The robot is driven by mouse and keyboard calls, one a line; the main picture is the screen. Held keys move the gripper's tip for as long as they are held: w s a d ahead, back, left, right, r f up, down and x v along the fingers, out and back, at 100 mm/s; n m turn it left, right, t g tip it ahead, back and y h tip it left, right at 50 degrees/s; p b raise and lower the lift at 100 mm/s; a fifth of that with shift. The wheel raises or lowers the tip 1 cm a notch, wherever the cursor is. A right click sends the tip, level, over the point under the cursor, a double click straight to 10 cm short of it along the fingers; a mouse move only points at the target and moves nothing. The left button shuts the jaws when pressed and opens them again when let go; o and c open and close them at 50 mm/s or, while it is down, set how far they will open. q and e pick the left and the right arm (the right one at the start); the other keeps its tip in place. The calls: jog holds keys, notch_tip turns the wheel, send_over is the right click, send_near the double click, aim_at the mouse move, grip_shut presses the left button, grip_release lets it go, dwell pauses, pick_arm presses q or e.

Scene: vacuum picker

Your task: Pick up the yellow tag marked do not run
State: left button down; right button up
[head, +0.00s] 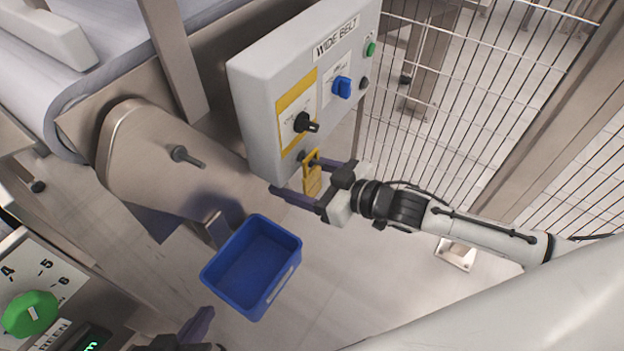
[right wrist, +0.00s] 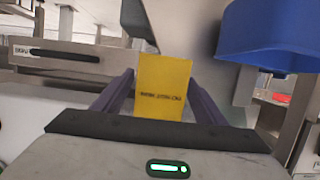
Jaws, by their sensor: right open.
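The yellow tag (head: 313,182) hangs from a yellow lock or hasp at the lower edge of the grey control box marked WIDE BELT (head: 262,130). In the right wrist view the tag (right wrist: 164,80) shows its face with small upside-down print, too blurred to read surely. My right gripper (head: 301,178) is open, with its purple fingers on either side of the tag and a gap on each side. My left gripper (head: 195,326) shows only in part at the bottom edge of the head view; its jaws are mostly cut off.
A blue bin (head: 289,277), empty as far as I see, is below and left of the tag. The box carries a black rotary switch (head: 305,123) and a blue knob (head: 342,87). A conveyor (head: 120,62) is at left, a wire fence at right. A panel with a green knob (head: 30,313) is lower left.

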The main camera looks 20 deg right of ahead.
jog(key=c, duration=1.1)
jog(key=shift+r, duration=0.1)
